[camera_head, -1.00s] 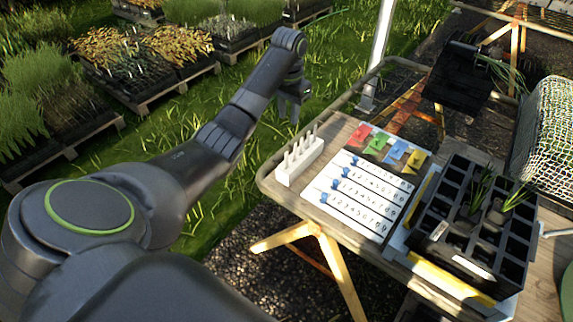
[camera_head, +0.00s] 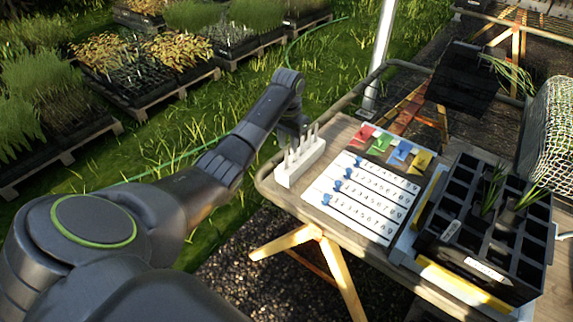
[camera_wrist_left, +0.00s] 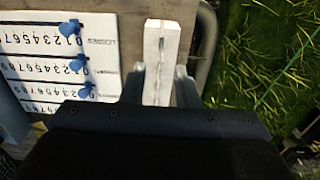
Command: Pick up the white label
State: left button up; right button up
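Several thin white labels (camera_head: 313,134) stand upright in a white rack (camera_head: 300,165) at the table's left end. The rack also shows in the left wrist view (camera_wrist_left: 153,85), seen from above, with the labels as a narrow line along it. My left gripper (camera_head: 295,133) is at the back end of the rack, close to the labels. In the left wrist view its two fingers (camera_wrist_left: 160,88) are apart, one on each side of the rack's near end. I see no label held between them. My right gripper is not in view.
Right of the rack lies a white number board (camera_head: 362,200) with blue sliders and coloured cards behind it. A black cell tray (camera_head: 480,269) with seedlings stands at the table's right.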

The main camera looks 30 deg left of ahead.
aim_at(286, 153)
pick_arm(q)
jog(key=f, duration=0.4)
jog(key=shift+s+a, duration=0.1)
jog(key=shift+s, duration=0.1)
grip_shut()
